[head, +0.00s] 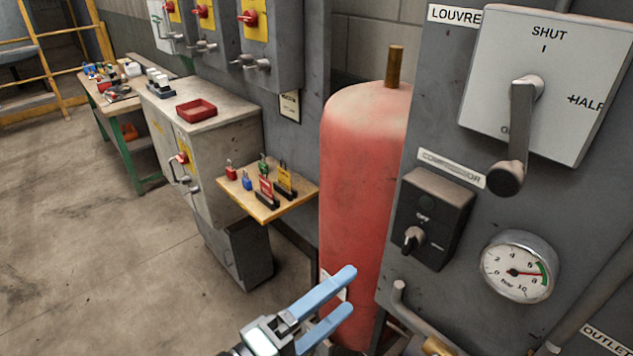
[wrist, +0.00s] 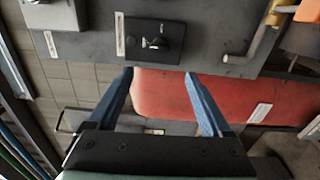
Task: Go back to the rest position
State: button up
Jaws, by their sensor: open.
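My gripper (head: 335,303) has blue fingers and reaches into the bottom middle of the head view, in front of the red tank. In the wrist view my gripper (wrist: 158,80) has its two blue fingers spread apart with nothing between them. The fingertips lie near the compressor switch box (head: 433,218) in the wrist view, but I cannot tell how far off it is. The black knob on this box (wrist: 155,42) shows beyond the fingertips.
A red tank (head: 360,180) stands left of the grey panel with the louvre switch (head: 535,85) and the pressure gauge (head: 519,266). A small wooden shelf (head: 262,205) holds several padlocks. A cabinet (head: 205,130) carries a red tray (head: 196,110). The floor at left (head: 90,270) is clear.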

jog(key=w+a+r+m+t+y, duration=0.1)
jog(key=w+r+m+t+y, duration=0.25)
jog(key=r, duration=0.55)
jog(key=w+a+r+m+t+y, duration=0.1)
jog(key=w+r+m+t+y, duration=0.2)
jog(key=r, duration=0.5)
jog(key=s+a+r+t+y, duration=0.1)
jog(key=s+r+t+y, duration=0.1)
jog(key=r, duration=0.5)
jog(key=s+a+r+m+t+y, duration=0.1)
jog(key=s+r+t+y, duration=0.2)
jog(key=r, duration=0.5)
jog(key=s+r+t+y, duration=0.2)
jog(key=s+r+t, duration=0.3)
jog(key=r, duration=0.3)
jog(key=shift+s+a+y, duration=0.35)
jog(key=shift+a, duration=0.05)
